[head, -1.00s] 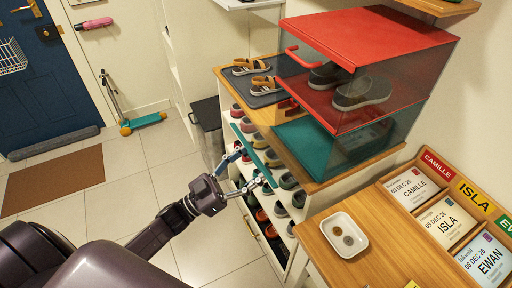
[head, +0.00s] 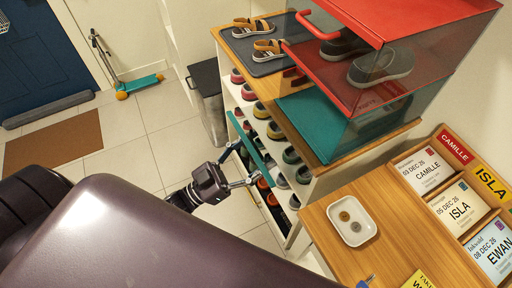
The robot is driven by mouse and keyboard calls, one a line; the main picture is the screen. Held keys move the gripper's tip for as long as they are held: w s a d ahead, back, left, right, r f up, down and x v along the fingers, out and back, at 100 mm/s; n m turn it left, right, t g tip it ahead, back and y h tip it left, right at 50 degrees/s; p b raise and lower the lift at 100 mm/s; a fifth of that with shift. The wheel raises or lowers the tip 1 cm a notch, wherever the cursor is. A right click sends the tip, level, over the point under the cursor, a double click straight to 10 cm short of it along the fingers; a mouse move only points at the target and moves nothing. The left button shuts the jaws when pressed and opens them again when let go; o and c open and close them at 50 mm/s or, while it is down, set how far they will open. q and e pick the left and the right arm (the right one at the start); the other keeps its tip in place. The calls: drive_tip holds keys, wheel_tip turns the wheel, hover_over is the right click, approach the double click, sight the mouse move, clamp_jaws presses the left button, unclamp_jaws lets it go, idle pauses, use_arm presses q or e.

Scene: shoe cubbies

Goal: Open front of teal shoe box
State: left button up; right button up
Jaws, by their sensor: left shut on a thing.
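The teal shoe box (head: 318,138) sits on the wooden cubby top, directly under a red shoe box (head: 345,92). My right gripper is not in view.
Sandals (head: 257,43) lie on a grey mat left of the boxes. Cubbies below hold several shoes. A wooden counter at right bears a white dish (head: 352,220) and name cards (head: 458,207). A grey bin (head: 207,90) stands left of the cubbies.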

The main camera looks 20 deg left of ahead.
use_arm(q)
drive_tip(key=o, duration=1.3)
drive_tip(key=shift+d+f, duration=0.15)
drive_tip(key=shift+o, duration=0.6)
drive_tip(key=shift+w+d, duration=0.1)
drive_tip(key=shift+w, duration=0.05)
drive_tip(key=v, duration=1.2)
